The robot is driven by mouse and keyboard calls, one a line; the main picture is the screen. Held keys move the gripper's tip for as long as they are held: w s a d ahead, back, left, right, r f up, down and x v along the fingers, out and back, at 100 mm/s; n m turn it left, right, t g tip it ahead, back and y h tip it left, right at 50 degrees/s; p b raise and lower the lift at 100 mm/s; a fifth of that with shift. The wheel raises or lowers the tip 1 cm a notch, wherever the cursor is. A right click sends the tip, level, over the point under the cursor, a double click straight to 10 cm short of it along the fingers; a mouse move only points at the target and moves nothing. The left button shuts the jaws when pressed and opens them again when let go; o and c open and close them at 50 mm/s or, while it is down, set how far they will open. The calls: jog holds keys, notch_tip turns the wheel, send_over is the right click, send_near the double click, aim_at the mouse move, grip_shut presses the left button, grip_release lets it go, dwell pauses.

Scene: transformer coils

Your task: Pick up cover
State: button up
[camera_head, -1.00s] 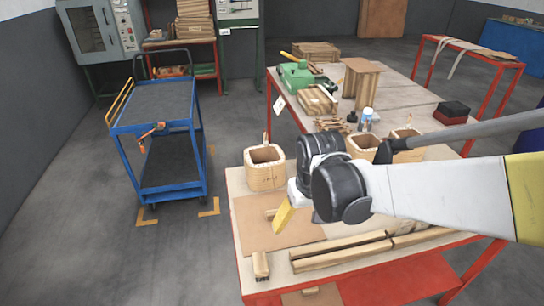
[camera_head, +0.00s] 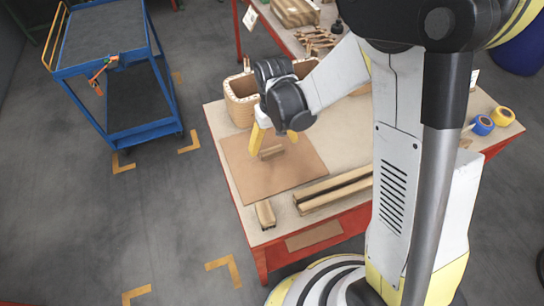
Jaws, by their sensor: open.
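The cover seems to be the flat brown board (camera_head: 300,172) with a small raised wooden handle (camera_head: 271,153), lying on the near-left part of the table (camera_head: 213,113). My gripper (camera_head: 273,142) has yellow fingers and is over the board, close to the handle. One finger shows to the left of the handle and the other to the upper right, behind it. The fingers are apart and nothing shows between them. I cannot tell whether they touch the handle or the board.
A wooden coil box (camera_head: 240,98) stands right behind the board. Wooden bars (camera_head: 335,190) and a short block (camera_head: 265,214) lie in front of it. Tape rolls (camera_head: 483,125) are at the right. A blue cart (camera_head: 115,75) stands left, with clear floor between.

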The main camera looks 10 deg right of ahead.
aim_at(272, 150)
jog(key=f+b, duration=0.2)
jog(key=f, duration=0.2)
jog(key=shift+a+f, duration=0.2)
jog(key=shift+r, duration=0.1)
jog(key=c, duration=1.5)
jog(key=shift+r, duration=0.1)
